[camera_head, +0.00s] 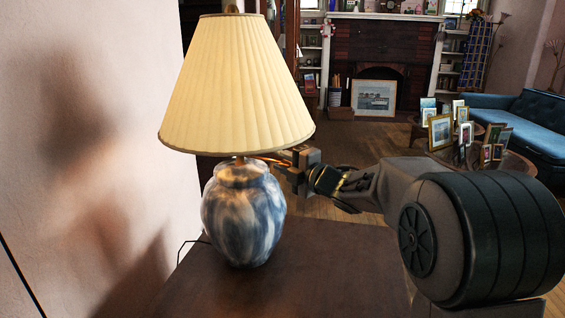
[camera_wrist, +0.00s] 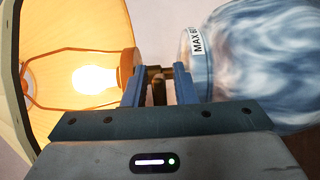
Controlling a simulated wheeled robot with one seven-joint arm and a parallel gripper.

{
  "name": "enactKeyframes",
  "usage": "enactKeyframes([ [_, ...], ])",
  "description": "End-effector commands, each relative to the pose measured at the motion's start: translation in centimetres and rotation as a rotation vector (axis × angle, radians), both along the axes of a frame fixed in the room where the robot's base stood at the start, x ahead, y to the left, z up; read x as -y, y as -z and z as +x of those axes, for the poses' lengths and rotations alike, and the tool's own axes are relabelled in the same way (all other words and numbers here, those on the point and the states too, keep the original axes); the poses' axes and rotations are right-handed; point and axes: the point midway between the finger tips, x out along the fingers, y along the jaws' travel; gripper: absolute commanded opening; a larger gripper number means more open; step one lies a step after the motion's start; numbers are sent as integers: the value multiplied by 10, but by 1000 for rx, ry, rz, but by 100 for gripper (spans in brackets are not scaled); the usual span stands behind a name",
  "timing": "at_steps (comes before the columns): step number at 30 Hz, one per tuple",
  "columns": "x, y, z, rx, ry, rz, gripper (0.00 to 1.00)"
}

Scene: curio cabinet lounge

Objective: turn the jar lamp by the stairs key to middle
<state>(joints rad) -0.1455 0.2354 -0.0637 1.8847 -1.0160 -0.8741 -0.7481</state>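The jar lamp (camera_head: 243,215) stands upright on a dark wood table. It has a blue-and-white marbled jar body and a pleated cream shade (camera_head: 236,85). In the wrist view the lamp appears sideways, with its lit bulb (camera_wrist: 95,79) at left and the marbled jar (camera_wrist: 265,65) at right. My gripper (camera_head: 296,163) reaches in from the right, just under the shade's rim. In the wrist view my gripper's blue fingers (camera_wrist: 160,88) are apart, with the brass stem and key (camera_wrist: 157,84) showing between them. Contact with the key is unclear, and the key's angle cannot be read.
The dark table top (camera_head: 300,270) is bare around the lamp. A pale wall (camera_head: 90,130) stands close on the left. A round table with picture frames (camera_head: 440,131), a blue sofa (camera_head: 535,122) and a brick fireplace (camera_head: 380,50) are farther back.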

Motion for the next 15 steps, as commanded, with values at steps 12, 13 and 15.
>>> enactKeyframes([
  [12, 0, -2, 0, -15, 0, 5, 0],
  [13, 0, -2, 0, -21, 0, 8, 0],
  [15, 0, -3, 0, -42, 0, 16, 0],
])
